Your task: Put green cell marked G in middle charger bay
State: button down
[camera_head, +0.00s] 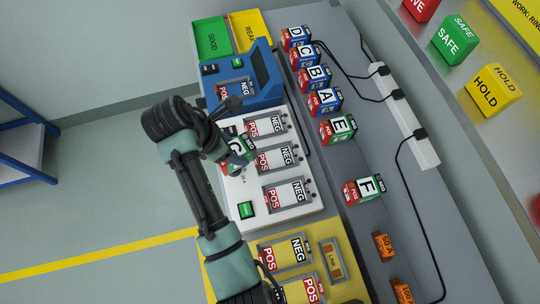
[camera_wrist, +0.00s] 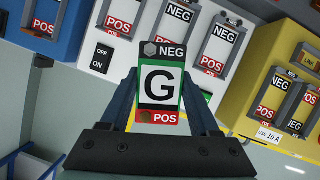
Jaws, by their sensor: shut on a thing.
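My gripper (camera_head: 237,152) is shut on the green cell marked G (camera_wrist: 160,88), which sits between both fingers in the wrist view. Its black NEG end points up and its red POS end down there. In the head view the cell (camera_head: 233,167) is mostly hidden by my gripper, at the left side of the white charger (camera_head: 229,190). The charger's middle bay (camera_head: 276,157) looks empty, with POS at left and NEG at right; in the wrist view this bay (camera_wrist: 173,28) lies beyond the cell, NEG up, its lower part covered. The other two bays also look empty.
A blue unit (camera_head: 262,88) with green and yellow trays stands behind the charger; a yellow unit (camera_head: 273,236) stands in front. Several lettered cells, including E (camera_head: 338,130) and F (camera_head: 362,190), line the bench to the right. Black cables run to a power strip (camera_head: 412,125).

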jog(key=w+d+r+m+g+b, duration=0.1)
jog(key=w+d+r+m, duration=0.2)
jog(key=d, duration=0.6)
jog(key=shift+h, duration=0.4)
jog(key=shift+w+d+f, duration=0.1)
jog(key=shift+w+f, duration=0.05)
jog(key=shift+f, duration=1.65)
jog(key=shift+w+f, duration=0.15)
jog(key=shift+f, duration=1.6)
jog(key=shift+w+d+f, duration=0.1)
jog(key=shift+w+f, duration=0.05)
jog(key=shift+f, duration=1.65)
jog(key=shift+c, duration=0.6)
grip_release()
jog(key=shift+s+f, duration=0.1)
jog(key=shift+f, duration=0.05)
